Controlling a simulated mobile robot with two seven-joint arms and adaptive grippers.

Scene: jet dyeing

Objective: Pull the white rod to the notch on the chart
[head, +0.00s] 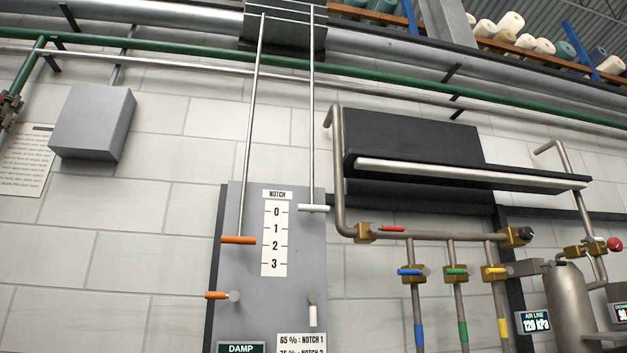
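The white rod's white handle (314,208) hangs at the lower end of a thin vertical metal rod (312,110), right of the notch chart (274,262). It is about level with the 0 mark. The chart runs from 0 at the top to 3. A second rod with an orange handle (238,240) hangs left of the chart, near the 2 mark. A card (302,340) below reads "65 %: NOTCH 1"; its second line is cut off by the frame edge. Neither of my grippers is in view.
Below the rods are an orange lever (216,295), lying sideways, and a white lever (312,316), pointing down. A DAMP sign (240,348) is cut off below. Pipes with coloured valve handles (455,271) stand to the right. A grey box (92,122) is on the left wall.

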